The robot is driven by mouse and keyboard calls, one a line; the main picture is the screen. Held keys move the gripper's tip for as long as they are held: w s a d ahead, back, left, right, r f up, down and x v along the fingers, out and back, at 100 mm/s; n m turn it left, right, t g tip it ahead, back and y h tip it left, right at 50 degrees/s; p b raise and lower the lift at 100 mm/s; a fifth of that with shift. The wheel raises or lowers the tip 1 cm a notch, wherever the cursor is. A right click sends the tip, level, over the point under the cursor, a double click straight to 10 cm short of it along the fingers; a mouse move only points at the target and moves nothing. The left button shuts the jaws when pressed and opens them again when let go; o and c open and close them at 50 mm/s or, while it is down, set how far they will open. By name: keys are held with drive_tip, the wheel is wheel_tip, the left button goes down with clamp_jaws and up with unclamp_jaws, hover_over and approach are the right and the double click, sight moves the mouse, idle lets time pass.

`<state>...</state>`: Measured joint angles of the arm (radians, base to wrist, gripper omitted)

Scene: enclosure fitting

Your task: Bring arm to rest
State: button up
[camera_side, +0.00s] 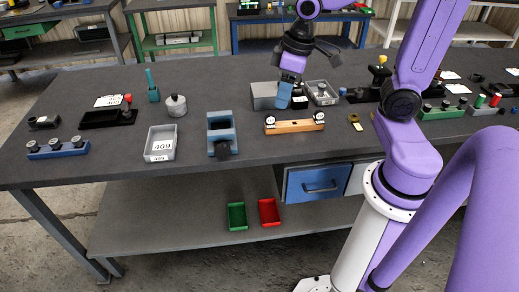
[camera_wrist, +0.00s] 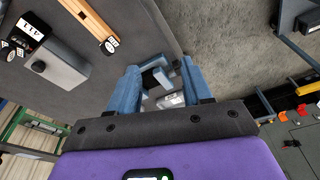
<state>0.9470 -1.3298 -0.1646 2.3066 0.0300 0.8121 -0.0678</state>
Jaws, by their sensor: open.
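My purple arm carries my gripper (camera_side: 284,103), which hangs above the bench between the grey box and the orange bar. In the wrist view its two blue fingers (camera_wrist: 158,82) stand apart, with nothing held between them. The grey box (camera_side: 264,95) is just left of the fingers in the side view. The orange bar with round white-topped ends (camera_side: 295,127) lies in front of them. A blue fixture (camera_side: 221,133) with a dark part at its front stands to the left. It shows beyond the fingers in the wrist view, beside a grey tray.
The dark bench top (camera_side: 90,83) also holds a grey tray labelled 409 (camera_side: 160,150), a grey canister (camera_side: 176,106), a black tray (camera_side: 108,118) and a blue block with knobs (camera_side: 58,149). Green (camera_side: 237,216) and red (camera_side: 269,211) bins sit on the lower shelf.

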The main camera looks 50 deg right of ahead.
drive_tip(key=s+a+f+n+g, duration=0.1)
drive_tip(key=s+a+n, duration=0.2)
drive_tip(key=s, duration=0.4)
drive_tip(key=s+a+f+n, duration=0.1)
drive_tip(key=s+a+n, duration=0.2)
drive_tip(key=s, duration=0.4)
drive_tip(key=shift+s+a+n+g+h, duration=0.15)
drive_tip(key=shift+s+n+g+h, duration=0.2)
drive_tip(key=shift+n, duration=0.35)
drive_tip(key=shift+s+f, duration=0.15)
drive_tip(key=shift+s, duration=0.05)
drive_tip(key=shift+c, duration=0.3)
drive_tip(key=w+d+r+m, duration=0.1)
drive_tip(key=w+r+m, duration=0.1)
drive_tip(key=w, duration=0.4)
drive_tip(key=w+r+m, duration=0.1)
drive_tip(key=w+m, duration=0.2)
drive_tip(key=w, duration=0.4)
drive_tip(key=w+d+r+m, duration=0.2)
drive_tip(key=w+d+m, duration=0.2)
drive_tip(key=w+d, duration=0.5)
drive_tip(key=w+d+r+m, duration=0.1)
drive_tip(key=w+d+m, duration=0.3)
drive_tip(key=w+d, duration=0.5)
drive_tip(key=s+d+m, duration=0.3)
drive_tip(key=d+m, duration=0.1)
drive_tip(key=d, duration=1.4)
wheel_tip(320, 180, down, 17)
drive_tip(key=shift+f, duration=0.1)
